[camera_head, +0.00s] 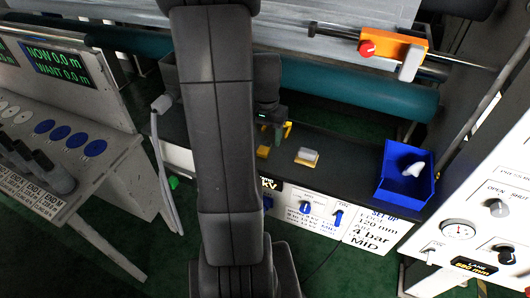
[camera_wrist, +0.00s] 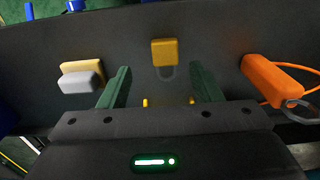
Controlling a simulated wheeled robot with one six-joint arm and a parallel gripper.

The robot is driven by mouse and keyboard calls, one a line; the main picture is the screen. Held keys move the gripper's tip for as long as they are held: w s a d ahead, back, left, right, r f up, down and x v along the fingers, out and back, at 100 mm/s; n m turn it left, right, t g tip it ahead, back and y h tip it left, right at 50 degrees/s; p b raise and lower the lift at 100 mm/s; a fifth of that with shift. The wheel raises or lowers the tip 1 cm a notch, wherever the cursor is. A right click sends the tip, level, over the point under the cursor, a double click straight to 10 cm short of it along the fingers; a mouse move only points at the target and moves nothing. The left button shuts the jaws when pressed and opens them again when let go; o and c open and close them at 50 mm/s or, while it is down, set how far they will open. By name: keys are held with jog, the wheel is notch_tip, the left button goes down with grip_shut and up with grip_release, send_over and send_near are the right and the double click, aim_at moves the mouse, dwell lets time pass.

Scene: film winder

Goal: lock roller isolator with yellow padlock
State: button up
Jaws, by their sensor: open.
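The yellow padlock (camera_wrist: 165,52) lies on the dark shelf with its grey shackle towards my gripper (camera_wrist: 160,70). The two green fingers are open and apart, with the padlock ahead of the gap between them and nothing held. In the head view the padlock (camera_head: 263,151) shows as a small yellow patch beside and below my gripper (camera_head: 277,132), partly hidden by my arm. I cannot tell for certain which control is the roller isolator; a red knob (camera_head: 367,48) sits on an orange block at the upper right, and blue knobs (camera_head: 305,208) are on the front panel.
A yellow block with a grey part (camera_wrist: 82,77) lies left of the padlock in the wrist view. An orange piece with a ring and cord (camera_wrist: 270,78) lies right. A blue bin (camera_head: 382,190) holding a white item stands at the shelf's right end. A teal roller (camera_head: 350,94) runs behind.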

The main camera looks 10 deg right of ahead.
aim_at(264, 149)
jog(key=shift+w+a+f+p, duration=0.1)
jog(key=shift+w+f+p, duration=0.05)
jog(key=shift+f, duration=1.15)
jog(key=shift+w+a+f+p, duration=0.1)
jog(key=shift+f+p, duration=0.05)
jog(key=shift+f, duration=1.15)
jog(key=shift+c, duration=0.5)
jog(key=c, duration=1)
